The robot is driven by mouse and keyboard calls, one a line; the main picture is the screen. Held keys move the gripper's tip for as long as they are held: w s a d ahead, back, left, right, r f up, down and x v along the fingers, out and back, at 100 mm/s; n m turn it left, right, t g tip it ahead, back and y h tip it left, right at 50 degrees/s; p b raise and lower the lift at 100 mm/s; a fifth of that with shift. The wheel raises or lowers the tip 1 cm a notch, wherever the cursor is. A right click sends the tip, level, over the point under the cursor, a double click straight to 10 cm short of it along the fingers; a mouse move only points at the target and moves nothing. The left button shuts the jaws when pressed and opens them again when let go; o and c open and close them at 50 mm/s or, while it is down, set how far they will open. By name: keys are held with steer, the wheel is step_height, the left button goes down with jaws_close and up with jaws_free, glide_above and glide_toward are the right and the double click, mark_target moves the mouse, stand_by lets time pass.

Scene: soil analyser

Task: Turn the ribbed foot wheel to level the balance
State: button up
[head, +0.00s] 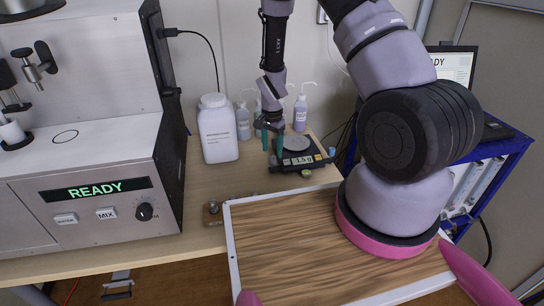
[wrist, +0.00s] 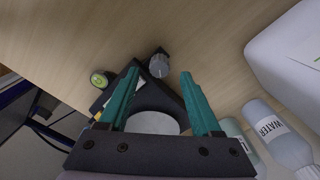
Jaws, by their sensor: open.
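The black balance (head: 318,160) stands on the bench with a round grey pan (head: 297,142) and a display reading 1.5 g. A round green bubble level (head: 306,173) sits at its front edge and shows in the wrist view (wrist: 98,79). The grey ribbed foot wheel (wrist: 159,65) is at a corner of the balance in the wrist view; in the head view I cannot make it out. My gripper (head: 272,152) points down at the balance's left side. Its teal fingers are open and empty. In the wrist view the wheel appears between the fingertips (wrist: 160,75); contact cannot be told.
A large white jar (head: 217,130) and several wash bottles (head: 300,114) stand behind and left of the balance. A weight block (head: 213,213) sits near the bench's front edge. The analyser (head: 90,190) fills the left. A wooden-topped tray (head: 300,245) is in front.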

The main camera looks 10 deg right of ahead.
mark_target(272, 157)
steer(key=shift+f, duration=1.85)
jaws_close()
steer(key=shift+n, duration=0.3)
steer(key=n, duration=1.2)
